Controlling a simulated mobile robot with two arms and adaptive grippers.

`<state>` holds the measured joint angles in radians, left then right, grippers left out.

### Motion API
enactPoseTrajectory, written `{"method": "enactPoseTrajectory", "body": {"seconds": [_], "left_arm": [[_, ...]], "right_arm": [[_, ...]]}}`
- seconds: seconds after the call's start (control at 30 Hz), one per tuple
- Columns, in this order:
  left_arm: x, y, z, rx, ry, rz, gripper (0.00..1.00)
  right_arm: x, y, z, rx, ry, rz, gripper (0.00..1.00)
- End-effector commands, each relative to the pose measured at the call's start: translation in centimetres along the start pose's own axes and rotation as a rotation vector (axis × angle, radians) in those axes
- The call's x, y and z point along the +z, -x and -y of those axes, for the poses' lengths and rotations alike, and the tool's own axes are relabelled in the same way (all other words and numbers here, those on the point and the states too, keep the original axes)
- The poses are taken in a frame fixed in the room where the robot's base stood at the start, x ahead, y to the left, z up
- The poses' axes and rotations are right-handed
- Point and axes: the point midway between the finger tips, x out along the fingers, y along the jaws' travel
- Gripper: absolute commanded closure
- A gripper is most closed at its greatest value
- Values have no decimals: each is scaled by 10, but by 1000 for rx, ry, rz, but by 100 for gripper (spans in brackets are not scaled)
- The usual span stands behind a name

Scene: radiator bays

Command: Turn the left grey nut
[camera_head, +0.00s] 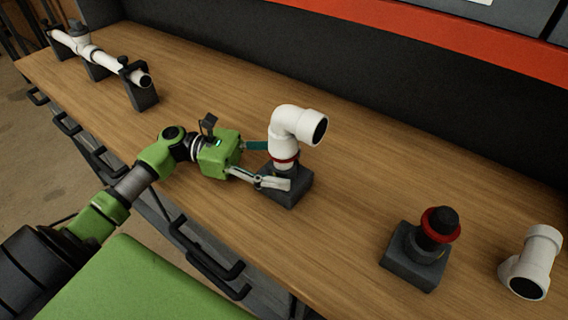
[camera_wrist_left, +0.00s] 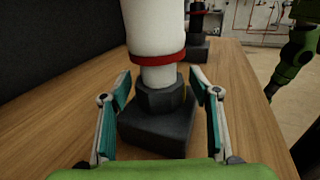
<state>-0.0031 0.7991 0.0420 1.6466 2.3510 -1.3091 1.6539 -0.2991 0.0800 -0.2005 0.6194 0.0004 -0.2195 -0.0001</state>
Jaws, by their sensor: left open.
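The left grey nut (camera_wrist_left: 162,97) is a dark hexagonal collar in the left wrist view, above a dark grey base block (camera_wrist_left: 155,135). A red ring (camera_wrist_left: 158,58) and a white elbow pipe (camera_head: 290,128) stand upright above it. My left gripper (camera_wrist_left: 160,82) is open, one finger on each side of the nut, with visible gaps. In the head view the left gripper (camera_head: 275,166) reaches in from the left around the stand, and its near finger hides most of the nut. My right gripper is not seen.
A second dark stand (camera_head: 415,257) with a red ring and black top stands to the right. A white pipe (camera_head: 95,55) rests on dark holders at the back left. Bench wood between is clear.

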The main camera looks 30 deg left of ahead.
Motion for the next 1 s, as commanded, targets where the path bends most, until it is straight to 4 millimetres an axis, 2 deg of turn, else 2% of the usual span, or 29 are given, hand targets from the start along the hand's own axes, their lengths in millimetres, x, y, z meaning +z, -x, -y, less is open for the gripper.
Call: {"method": "enactPoseTrajectory", "body": {"seconds": [0.17,0.4,0.6,0.77,1.0], "left_arm": [[-1,24,-1,2,2,-3,44],[-1,76,-1,3,1,-3,44],[0,106,-1,0,1,-2,44],[0,116,0,-1,-1,-1,44],[0,117,0,-2,-1,0,44]], "right_arm": [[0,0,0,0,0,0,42],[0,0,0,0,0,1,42],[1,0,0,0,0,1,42],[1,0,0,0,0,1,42],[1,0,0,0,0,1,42]]}}
